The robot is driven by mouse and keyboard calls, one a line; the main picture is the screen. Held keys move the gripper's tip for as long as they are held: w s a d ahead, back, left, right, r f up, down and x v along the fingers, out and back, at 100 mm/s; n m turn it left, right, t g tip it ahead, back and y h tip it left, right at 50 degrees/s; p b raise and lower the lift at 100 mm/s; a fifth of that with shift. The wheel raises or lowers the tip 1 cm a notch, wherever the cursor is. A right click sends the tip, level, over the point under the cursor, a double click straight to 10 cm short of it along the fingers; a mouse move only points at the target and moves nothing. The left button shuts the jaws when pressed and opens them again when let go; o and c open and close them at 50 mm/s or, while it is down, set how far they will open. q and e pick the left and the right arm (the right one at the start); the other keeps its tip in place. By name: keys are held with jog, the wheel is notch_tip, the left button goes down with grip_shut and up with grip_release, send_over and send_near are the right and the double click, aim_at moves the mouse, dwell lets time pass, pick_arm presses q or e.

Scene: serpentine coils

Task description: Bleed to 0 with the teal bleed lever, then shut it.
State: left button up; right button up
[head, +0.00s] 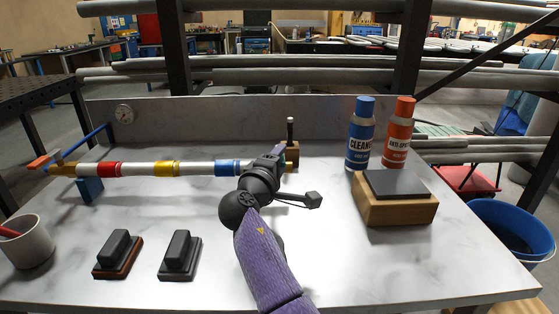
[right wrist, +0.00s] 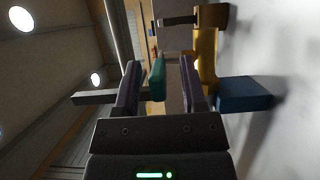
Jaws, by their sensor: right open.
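The teal bleed lever (right wrist: 157,78) shows in the right wrist view between the two fingers of my right gripper (right wrist: 160,66). The fingers are apart, with a visible gap between the lever and the right-hand finger; contact on the other side is unclear. In the head view my right gripper (head: 276,158) is at the right end of the banded pipe (head: 140,169) and hides most of the fitting there. A yellow fitting (right wrist: 207,48) and a blue block (right wrist: 245,93) are beside the fingers. A round gauge (head: 124,114) is on the back panel; its reading is too small to tell. My left gripper is out of view.
An orange-handled valve (head: 42,161) is at the pipe's left end. Two bottles (head: 361,135) (head: 397,135) and a wooden box (head: 394,208) stand right. Two black-topped blocks (head: 118,252) (head: 181,254) and a cup (head: 26,246) are in front.

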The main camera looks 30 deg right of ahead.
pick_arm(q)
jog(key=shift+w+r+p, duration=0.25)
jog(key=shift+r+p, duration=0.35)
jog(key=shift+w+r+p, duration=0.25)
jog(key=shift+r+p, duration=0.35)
pick_arm(e)
jog(key=v, duration=0.9)
jog(key=shift+s+a, duration=0.25)
jog(key=shift+a, duration=0.05)
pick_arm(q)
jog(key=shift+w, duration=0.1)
